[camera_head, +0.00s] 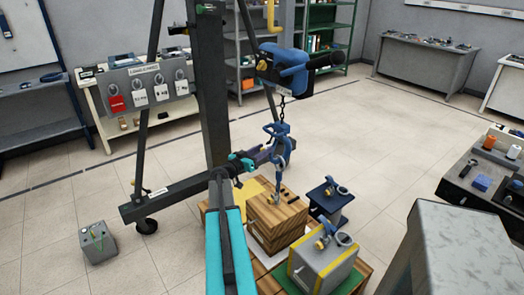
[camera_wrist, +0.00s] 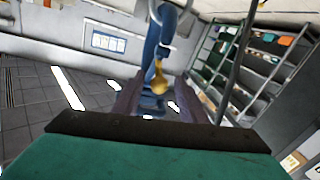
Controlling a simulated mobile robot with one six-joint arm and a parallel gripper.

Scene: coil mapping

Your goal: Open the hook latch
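A blue crane hook (camera_head: 279,142) hangs on a chain below the blue hoist (camera_head: 288,70). In the wrist view the blue hook (camera_wrist: 152,45) stands upright ahead of my gripper, with a gold-coloured latch part (camera_wrist: 159,78) low on it. I cannot tell whether the latch is open or shut. My gripper (camera_wrist: 157,97) has its two dark purple fingers apart, one on each side of the hook's lower part as seen there. In the head view my gripper (camera_head: 266,155) reaches the hook from the left. Contact with the hook cannot be made out.
Below the hook stand a wooden crate (camera_head: 262,225), a small dark blue stand (camera_head: 330,206) and a grey block with yellow edges (camera_head: 320,268). The dark gantry post (camera_head: 212,100) rises close to my arm. Open floor (camera_head: 365,130) lies to the right.

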